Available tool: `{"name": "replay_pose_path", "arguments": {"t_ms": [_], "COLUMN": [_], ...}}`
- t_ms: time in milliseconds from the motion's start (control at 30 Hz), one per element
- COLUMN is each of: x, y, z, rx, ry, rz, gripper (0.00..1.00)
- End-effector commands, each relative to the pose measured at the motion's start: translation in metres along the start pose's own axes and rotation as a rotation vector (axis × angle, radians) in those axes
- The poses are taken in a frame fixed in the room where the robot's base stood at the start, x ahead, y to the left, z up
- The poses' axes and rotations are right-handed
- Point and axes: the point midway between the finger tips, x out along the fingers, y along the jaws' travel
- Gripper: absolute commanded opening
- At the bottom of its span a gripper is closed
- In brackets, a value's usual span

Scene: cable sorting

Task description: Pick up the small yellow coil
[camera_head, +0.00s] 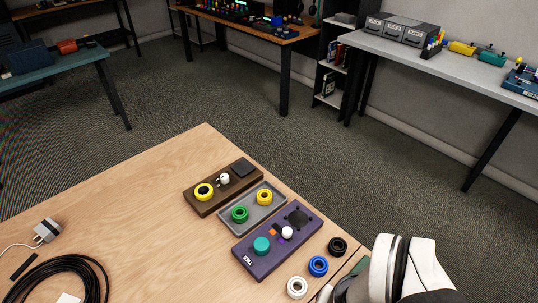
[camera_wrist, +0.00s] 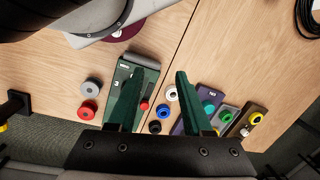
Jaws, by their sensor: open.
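One yellow coil (camera_head: 264,197) lies in the grey tray (camera_head: 249,221) beside a green coil (camera_head: 239,214). My gripper (camera_wrist: 159,72) is open, with dark green fingers apart and nothing held.
A purple tray (camera_head: 250,263) with a teal coil lies beside the grey tray. Loose black (camera_head: 337,246), blue (camera_head: 318,265) and white (camera_head: 297,287) coils lie near it. A green tray (camera_wrist: 148,62) is partly behind my fingers. A black cable (camera_head: 50,265) lies left; mid-table is clear.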

Motion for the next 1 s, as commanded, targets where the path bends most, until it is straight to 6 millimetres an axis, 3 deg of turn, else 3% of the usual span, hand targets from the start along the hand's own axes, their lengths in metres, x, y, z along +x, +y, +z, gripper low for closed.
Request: {"name": "replay_pose_path", "arguments": {"t_ms": [333,600,867,967,1000], "x": [0.0,0.0,-0.001,-0.009,-0.013], "y": [0.0,0.0,-0.001,-0.018,-0.033], "z": [0.0,0.0,-0.002,-0.038,-0.066], "rx": [0.0,0.0,-0.003,-0.047,-0.084], "ry": [0.0,0.0,0.003,0.045,0.08], "rz": [0.0,0.0,0.002,0.03,0.049], "gripper": [0.5,0.95,0.95,0.95,0.95]}}
